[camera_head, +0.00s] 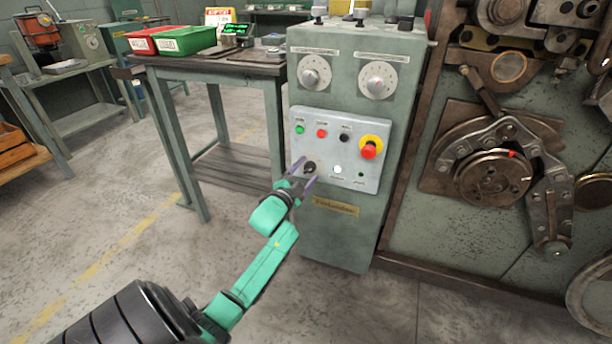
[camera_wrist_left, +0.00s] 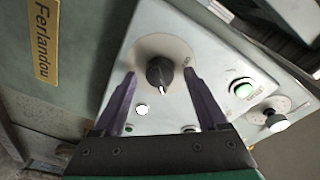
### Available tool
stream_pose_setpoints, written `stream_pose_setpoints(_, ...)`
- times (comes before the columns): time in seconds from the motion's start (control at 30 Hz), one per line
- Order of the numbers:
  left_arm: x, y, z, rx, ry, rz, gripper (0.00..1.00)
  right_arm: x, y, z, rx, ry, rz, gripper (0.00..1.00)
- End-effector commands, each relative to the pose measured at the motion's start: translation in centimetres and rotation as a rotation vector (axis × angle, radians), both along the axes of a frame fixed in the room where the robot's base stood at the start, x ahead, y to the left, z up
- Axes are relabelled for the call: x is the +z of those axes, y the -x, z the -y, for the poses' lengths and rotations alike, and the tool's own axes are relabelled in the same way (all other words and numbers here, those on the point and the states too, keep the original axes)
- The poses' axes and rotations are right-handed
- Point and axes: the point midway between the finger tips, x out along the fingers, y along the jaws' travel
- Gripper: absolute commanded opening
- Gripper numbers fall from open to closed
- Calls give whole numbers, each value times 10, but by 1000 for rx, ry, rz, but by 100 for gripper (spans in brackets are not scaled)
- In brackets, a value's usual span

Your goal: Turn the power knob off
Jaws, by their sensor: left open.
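The power knob (camera_head: 309,167) is a small black rotary knob at the lower left of the pale control panel (camera_head: 322,131) on the green cabinet. In the left wrist view the knob (camera_wrist_left: 160,72) has a white pointer line and sits on a round beige plate. My left gripper (camera_head: 299,172) is open, with its purple fingers at the panel, one on either side of the knob. In the left wrist view the fingers (camera_wrist_left: 161,88) stand apart with the knob between and slightly beyond them. Gaps show on both sides, so they do not appear to touch it. My right gripper is not in view.
The panel also carries a red emergency stop (camera_head: 369,150) on yellow, a green button (camera_head: 299,129), a red button (camera_head: 321,133) and a black one (camera_head: 345,137). Two large dials (camera_head: 315,73) sit above. A workbench (camera_head: 253,66) stands left; heavy machinery (camera_head: 494,178) stands right.

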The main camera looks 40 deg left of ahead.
Motion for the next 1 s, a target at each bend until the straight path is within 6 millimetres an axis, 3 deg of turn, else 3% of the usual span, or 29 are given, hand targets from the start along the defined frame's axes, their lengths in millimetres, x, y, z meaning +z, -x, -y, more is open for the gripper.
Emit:
stream_pose_setpoints(0.17,0,0,0,0,0,-1,75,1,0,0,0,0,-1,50)
stream_pose_setpoints(0.2,0,0,0,0,0,-1,71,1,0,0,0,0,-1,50)
stream_pose_setpoints(0.4,0,0,0,-1,0,-1,0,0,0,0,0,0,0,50)
stream_pose_setpoints(0.73,0,0,0,0,31,8,0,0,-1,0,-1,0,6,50)
stream_pose_setpoints(1.0,1,0,0,2,162,53,0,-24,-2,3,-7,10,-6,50)
